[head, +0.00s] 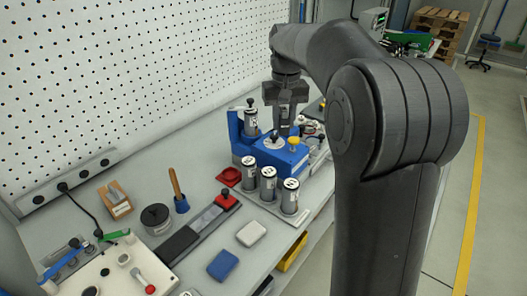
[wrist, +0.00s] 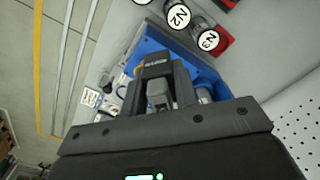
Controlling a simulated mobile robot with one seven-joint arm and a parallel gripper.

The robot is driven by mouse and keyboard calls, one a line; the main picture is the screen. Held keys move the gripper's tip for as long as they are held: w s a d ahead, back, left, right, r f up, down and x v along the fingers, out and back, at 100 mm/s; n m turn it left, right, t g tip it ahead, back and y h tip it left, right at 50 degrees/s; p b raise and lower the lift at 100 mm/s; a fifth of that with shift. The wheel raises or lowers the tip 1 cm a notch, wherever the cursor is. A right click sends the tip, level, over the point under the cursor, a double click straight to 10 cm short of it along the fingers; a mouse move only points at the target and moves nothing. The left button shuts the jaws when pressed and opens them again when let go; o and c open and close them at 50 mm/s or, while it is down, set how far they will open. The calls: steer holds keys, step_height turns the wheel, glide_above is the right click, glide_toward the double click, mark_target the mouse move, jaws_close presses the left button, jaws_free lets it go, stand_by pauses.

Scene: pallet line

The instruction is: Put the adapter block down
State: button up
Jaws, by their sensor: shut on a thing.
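My gripper (head: 285,104) is above the blue fixture (head: 280,151) at the back of the bench, pointing down. In the wrist view its fingers (wrist: 158,88) are closed on a grey block (wrist: 158,101), which I take to be the adapter block. Only part of the block shows between the fingers. The blue fixture (wrist: 205,68) lies behind and around the fingers in that view. I cannot tell whether the block touches the fixture.
Several labelled grey cylinders (head: 268,184) stand in a row in front of the fixture, and another cylinder (head: 250,122) stands in its left part. The white pegboard wall (head: 120,80) is behind the bench.

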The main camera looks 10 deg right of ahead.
steer(key=a+n, duration=0.8)
steer(key=a, duration=1.6)
steer(key=f, duration=1.3)
steer(key=w+f, duration=0.1)
steer(key=f, duration=0.6)
steer(key=shift+d, duration=0.35)
steer(key=shift+f, duration=2.45)
steer(key=o, duration=1)
steer(key=shift+f, duration=0.1)
step_height(320, 180, up, 12)
steer(key=shift+r, duration=0.2)
